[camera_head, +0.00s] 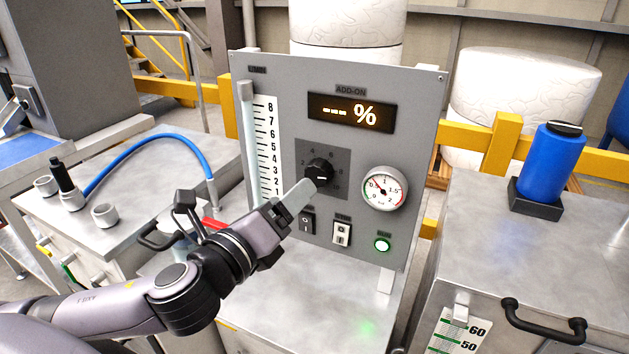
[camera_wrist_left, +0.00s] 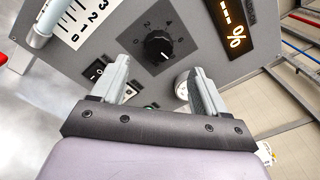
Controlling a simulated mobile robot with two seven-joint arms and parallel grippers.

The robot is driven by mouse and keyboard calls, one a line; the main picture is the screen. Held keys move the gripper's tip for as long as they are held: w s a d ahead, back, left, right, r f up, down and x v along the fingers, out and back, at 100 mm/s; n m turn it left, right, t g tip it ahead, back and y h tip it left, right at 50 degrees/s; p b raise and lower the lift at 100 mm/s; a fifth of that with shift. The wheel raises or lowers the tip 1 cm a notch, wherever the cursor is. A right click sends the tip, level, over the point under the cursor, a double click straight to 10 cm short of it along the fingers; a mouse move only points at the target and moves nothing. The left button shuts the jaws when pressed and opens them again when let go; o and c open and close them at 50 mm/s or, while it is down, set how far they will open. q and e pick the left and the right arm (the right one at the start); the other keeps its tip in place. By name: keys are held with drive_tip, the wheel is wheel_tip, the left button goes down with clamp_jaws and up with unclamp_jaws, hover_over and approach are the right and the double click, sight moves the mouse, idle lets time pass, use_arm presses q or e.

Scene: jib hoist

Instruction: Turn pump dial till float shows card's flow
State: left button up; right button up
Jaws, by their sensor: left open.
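The black pump dial (camera_head: 319,172) sits on a dark square plate on the upright grey panel (camera_head: 280,95). In the left wrist view the dial (camera_wrist_left: 159,45) lies ahead, between and beyond my fingers, with a white pointer mark. My left gripper (camera_head: 300,195) is open and empty, close in front of the panel just below and left of the dial; it also shows in the left wrist view (camera_wrist_left: 160,85). The float tube (camera_head: 249,140) stands beside a white scale (camera_head: 265,150) numbered up to 8; I cannot make out the float. No card is clearly readable. My right gripper is not in view.
The display (camera_head: 351,113) reads "--- %". A round gauge (camera_head: 384,188), two switches (camera_head: 341,233) and a lit green lamp (camera_head: 382,245) sit right of and below the dial. A blue bottle (camera_head: 551,160) stands on the right cabinet. A blue hose (camera_head: 130,150) arches over the left bench.

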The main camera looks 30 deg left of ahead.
sight(314, 176)
use_arm(q)
drive_tip(key=w+b, duration=0.5)
drive_tip(key=w, duration=0.1)
drive_tip(key=shift+w, duration=0.55)
drive_tip(key=shift+c, duration=0.3)
drive_tip(key=c, duration=1)
